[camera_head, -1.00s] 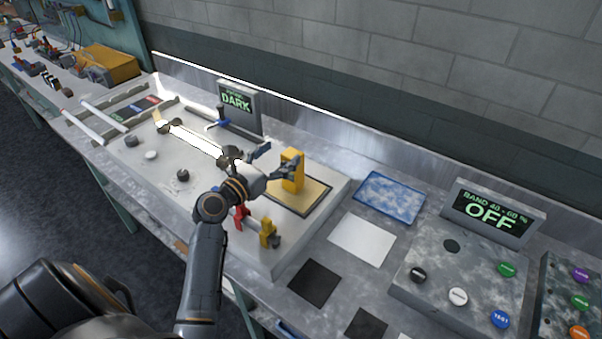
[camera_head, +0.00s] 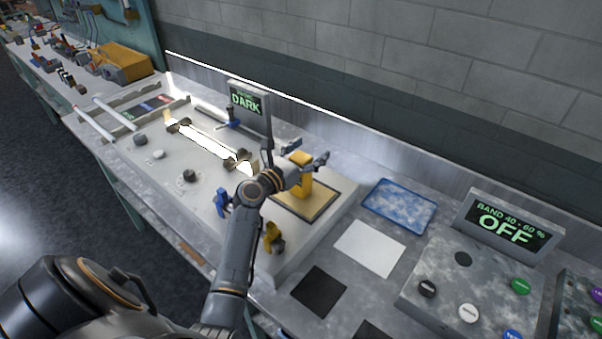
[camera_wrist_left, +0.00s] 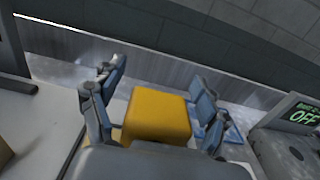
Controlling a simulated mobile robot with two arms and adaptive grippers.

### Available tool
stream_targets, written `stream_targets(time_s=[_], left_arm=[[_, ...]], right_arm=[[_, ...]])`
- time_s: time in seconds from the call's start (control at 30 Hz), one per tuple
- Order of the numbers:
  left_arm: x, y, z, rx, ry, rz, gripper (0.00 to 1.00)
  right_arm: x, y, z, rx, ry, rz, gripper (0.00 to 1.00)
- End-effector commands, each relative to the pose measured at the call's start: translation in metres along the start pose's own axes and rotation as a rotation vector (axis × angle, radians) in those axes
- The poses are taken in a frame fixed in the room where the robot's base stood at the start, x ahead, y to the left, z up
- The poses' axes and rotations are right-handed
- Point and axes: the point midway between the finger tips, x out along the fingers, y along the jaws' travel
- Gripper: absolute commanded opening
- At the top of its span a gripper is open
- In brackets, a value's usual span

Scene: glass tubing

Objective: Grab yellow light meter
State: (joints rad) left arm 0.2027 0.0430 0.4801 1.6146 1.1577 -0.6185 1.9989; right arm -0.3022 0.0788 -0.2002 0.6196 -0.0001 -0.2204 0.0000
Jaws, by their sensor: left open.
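The yellow light meter (camera_head: 303,181) stands upright on a framed tan pad (camera_head: 322,203) at the right end of the grey bench fixture. My left gripper (camera_head: 307,157) is open, with its fingers reaching past the meter's top on either side. In the left wrist view the meter's yellow top (camera_wrist_left: 157,114) sits between the two spread fingers of the left gripper (camera_wrist_left: 155,95), with gaps visible. My left forearm hides part of the fixture in front of the meter. My right gripper does not show.
A glowing tube (camera_head: 208,144) lies left of the meter, below a DARK display (camera_head: 246,101). A blue handle (camera_head: 222,203) and a yellow clamp (camera_head: 272,237) stand near the front edge. A blue tray (camera_head: 400,205), a white sheet (camera_head: 369,248) and a control box (camera_head: 470,290) lie right.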

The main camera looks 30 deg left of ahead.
Motion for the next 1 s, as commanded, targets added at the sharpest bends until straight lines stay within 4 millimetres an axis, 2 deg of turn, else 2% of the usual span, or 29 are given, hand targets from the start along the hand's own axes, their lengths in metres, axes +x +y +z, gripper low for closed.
stream_targets(time_s=[0.27, 0.63, 1.0], left_arm=[[0.0033, 0.0003, -0.0007, 0.0, 0.001, 0.001, 0.75], [0.0031, 0.0002, -0.0007, 0.0, 0.001, 0.0, 0.02], [0.003, 0.0002, -0.0008, 0.0, 0.001, 0.0, 0.0]], right_arm=[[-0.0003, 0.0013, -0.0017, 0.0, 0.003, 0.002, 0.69], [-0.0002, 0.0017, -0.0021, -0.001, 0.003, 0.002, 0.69], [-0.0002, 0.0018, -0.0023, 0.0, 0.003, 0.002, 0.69]])
